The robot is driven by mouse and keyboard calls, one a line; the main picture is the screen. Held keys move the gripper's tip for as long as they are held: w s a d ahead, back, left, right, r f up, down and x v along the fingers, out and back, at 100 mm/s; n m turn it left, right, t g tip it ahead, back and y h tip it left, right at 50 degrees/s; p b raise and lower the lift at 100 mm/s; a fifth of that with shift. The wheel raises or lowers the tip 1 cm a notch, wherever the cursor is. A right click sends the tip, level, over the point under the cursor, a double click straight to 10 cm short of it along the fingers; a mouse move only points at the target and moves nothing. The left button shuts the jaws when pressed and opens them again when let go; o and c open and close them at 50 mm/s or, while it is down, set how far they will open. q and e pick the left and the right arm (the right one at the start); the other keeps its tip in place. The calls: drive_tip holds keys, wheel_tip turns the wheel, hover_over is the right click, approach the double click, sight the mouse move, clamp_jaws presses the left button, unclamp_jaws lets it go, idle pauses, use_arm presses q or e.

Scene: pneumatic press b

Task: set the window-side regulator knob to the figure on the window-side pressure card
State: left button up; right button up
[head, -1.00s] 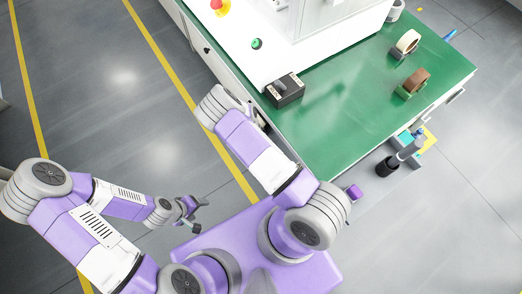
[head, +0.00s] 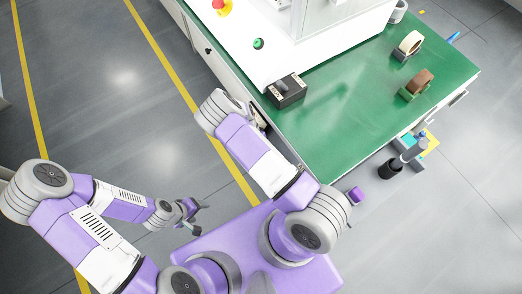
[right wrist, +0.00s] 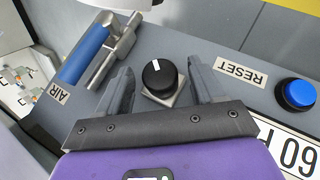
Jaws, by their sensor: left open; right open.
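A round black regulator knob (right wrist: 160,77) with a white pointer mark sits on a square grey plate in the right wrist view. Its mark points to the top of that picture. My right gripper (right wrist: 161,70) is open, with one finger on each side of the knob; I cannot tell whether they touch it. A white card (right wrist: 292,150) with large black figures, partly cut off, shows at the lower right; they look like 09, or 60 if upside down. In the head view my left gripper (head: 190,214) is open and empty over the floor. The right fingers are hidden there.
Around the knob are a blue-handled valve (right wrist: 86,54) by an AIR label and a blue button (right wrist: 295,95) by a RESET label. Floor at left is clear.

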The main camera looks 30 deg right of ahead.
drive_tip(key=p+v, duration=0.1)
drive_tip(key=v, duration=0.6)
drive_tip(key=shift+w+r+p, duration=0.15)
drive_tip(key=shift+r+p, duration=0.1)
drive_tip(key=shift+p, duration=0.1)
drive_tip(key=shift+a, duration=0.1)
